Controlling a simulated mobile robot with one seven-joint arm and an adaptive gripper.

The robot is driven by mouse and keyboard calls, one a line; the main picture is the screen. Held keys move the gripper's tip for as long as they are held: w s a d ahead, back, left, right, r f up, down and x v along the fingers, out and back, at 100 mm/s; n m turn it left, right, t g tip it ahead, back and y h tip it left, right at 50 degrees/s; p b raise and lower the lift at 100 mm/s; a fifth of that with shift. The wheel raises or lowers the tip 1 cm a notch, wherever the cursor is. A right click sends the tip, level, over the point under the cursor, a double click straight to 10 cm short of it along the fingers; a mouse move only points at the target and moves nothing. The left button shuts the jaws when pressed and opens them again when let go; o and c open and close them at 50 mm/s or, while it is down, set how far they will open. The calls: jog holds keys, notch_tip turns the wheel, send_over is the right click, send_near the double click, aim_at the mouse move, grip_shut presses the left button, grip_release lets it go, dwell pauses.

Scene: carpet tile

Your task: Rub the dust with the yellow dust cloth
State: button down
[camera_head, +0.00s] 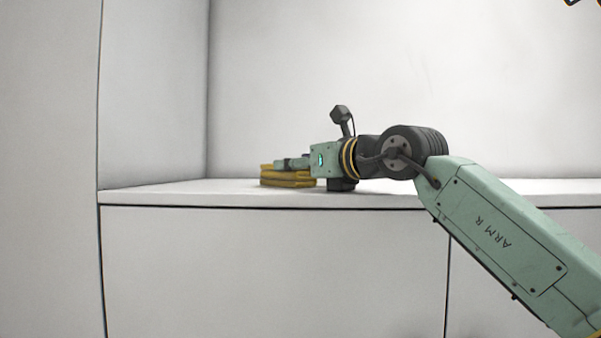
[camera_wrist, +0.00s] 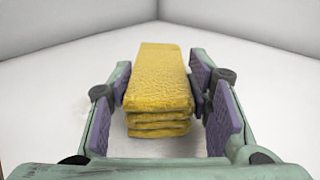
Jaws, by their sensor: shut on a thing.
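The yellow dust cloth (camera_head: 287,180) is a folded stack on the white shelf (camera_head: 170,196), near its left end. In the wrist view the cloth (camera_wrist: 158,85) shows several folded layers between the purple finger pads. My gripper (camera_wrist: 160,90) is shut on the cloth, one pad against each side. In the head view my gripper (camera_head: 292,164) reaches in from the right, low over the shelf, and covers part of the cloth. I cannot make out any dust in either view.
A white side wall (camera_head: 153,90) stands left of the cloth and a back wall (camera_head: 400,60) behind it. The shelf's front edge runs below my gripper. The shelf surface around the cloth looks bare.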

aim_at(278, 191)
jog(key=shift+s, duration=0.65)
jog(key=shift+s+f+b, duration=0.2)
jog(key=shift+s+b, duration=1.75)
jog(key=shift+s, duration=1.05)
jog(key=shift+s+r+b, duration=0.15)
jog(key=shift+s+b, duration=0.15)
jog(key=shift+s, duration=0.6)
jog(key=shift+a+b, duration=0.35)
jog(key=shift+a, duration=0.9)
jog(key=shift+w+r+p, duration=0.1)
jog(key=shift+w+p, duration=0.85)
jog(key=shift+w, duration=0.8)
jog(key=shift+w+p, duration=1)
jog(key=shift+w, duration=1.25)
jog(key=shift+w+p, duration=1.15)
jog(key=shift+w, duration=0.9)
